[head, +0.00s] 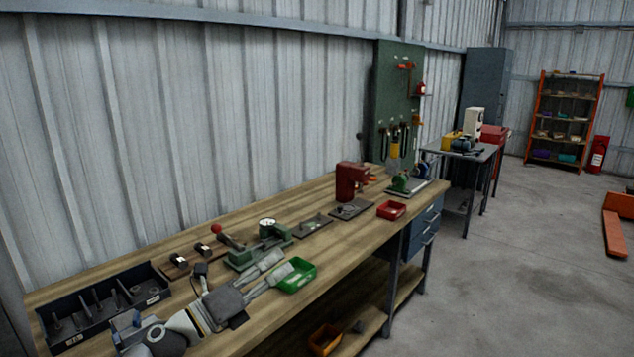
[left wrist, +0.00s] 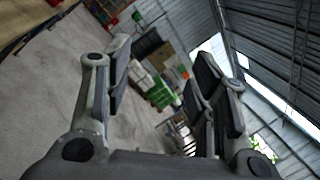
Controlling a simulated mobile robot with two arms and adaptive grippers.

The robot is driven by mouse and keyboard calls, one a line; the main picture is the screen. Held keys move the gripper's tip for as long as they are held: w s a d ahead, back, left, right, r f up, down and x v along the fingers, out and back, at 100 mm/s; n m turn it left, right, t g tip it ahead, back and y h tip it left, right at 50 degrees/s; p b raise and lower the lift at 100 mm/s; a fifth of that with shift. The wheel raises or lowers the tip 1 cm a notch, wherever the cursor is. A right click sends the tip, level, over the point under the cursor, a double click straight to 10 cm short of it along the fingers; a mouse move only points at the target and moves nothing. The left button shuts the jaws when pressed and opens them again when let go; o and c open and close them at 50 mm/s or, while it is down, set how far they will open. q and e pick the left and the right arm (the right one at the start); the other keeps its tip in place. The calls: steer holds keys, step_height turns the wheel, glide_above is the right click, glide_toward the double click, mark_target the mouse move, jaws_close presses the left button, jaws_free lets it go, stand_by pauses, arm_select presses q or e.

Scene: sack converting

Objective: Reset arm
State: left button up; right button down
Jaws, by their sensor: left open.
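My left gripper (head: 274,274) reaches in from the lower left in the head view, above the front part of the wooden workbench (head: 330,252). Its fingers are spread and nothing is between them. In the left wrist view the same open gripper (left wrist: 160,95) faces out over the floor of the hall. In the head view its fingertips appear beside a green tray (head: 297,275) and in front of a green device with a round white top (head: 262,245); I cannot tell whether they touch. My right gripper is not in view.
A black compartment bin (head: 105,308) lies at the bench's left. Grey floor (head: 520,250) at the right is mostly clear.

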arm_select(q)
steer(key=s+a+f+n+t+y, duration=0.1)
steer(key=s+a+f+n+y, duration=0.35)
steer(key=n, duration=0.45)
steer(key=s+a+f+n+y, duration=0.2)
steer(key=a+f+n+y, duration=0.1)
steer(key=f+n+y, duration=0.5)
steer(key=s+a+f+n+t+y, duration=0.1)
steer(key=s+a+f+n+y, duration=0.25)
steer(key=n, duration=0.65)
steer(key=s+f+n+g, duration=0.4)
steer(key=s+f+g, duration=0.25)
steer(key=s, duration=0.75)
steer(key=s+f+n+g, duration=0.45)
steer(key=s+f, duration=0.35)
steer(key=s, duration=0.6)
step_height(320, 180, down, 27)
steer(key=s+g, duration=0.1)
steer(key=g, duration=0.1)
steer(key=s+a+f, duration=0.2)
steer(key=s+f, duration=0.5)
steer(key=s, duration=0.1)
steer(key=s+a+f+g, duration=0.1)
steer(key=s+f, duration=0.7)
steer(key=shift+s+a+m, duration=0.35)
steer(key=shift+a+m, duration=0.05)
steer(key=shift+m, duration=0.05)
